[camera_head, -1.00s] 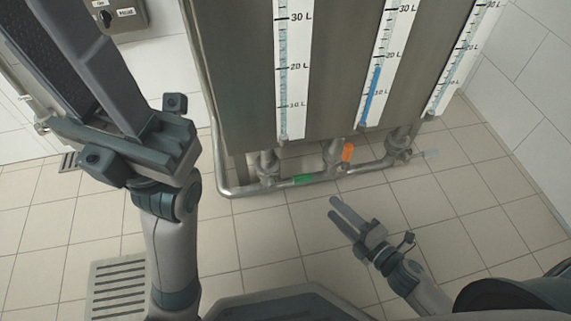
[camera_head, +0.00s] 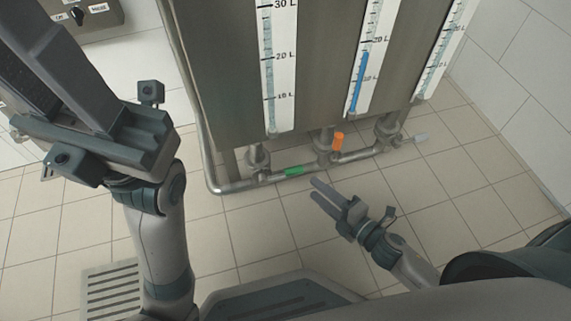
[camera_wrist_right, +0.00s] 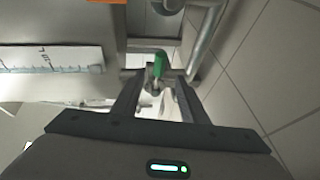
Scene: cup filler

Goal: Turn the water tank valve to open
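The steel water tank (camera_head: 312,90) has a pipe along its bottom with three coloured valve handles: green (camera_head: 294,171), orange (camera_head: 338,140) and pale grey (camera_head: 421,138). My right gripper (camera_head: 316,190) is open and empty, just below and to the right of the green handle, apart from it in the head view. In the right wrist view, the green handle (camera_wrist_right: 159,64) shows upright between the two fingers (camera_wrist_right: 157,88), near or beyond their tips; contact is not visible.
Scale strips with marks in litres run up the tank front; the middle one (camera_head: 362,70) shows a blue column. A switch box (camera_head: 80,17) is on the wall at upper left. A floor grate (camera_head: 112,290) lies at lower left. Tiled floor in front of the pipe is clear.

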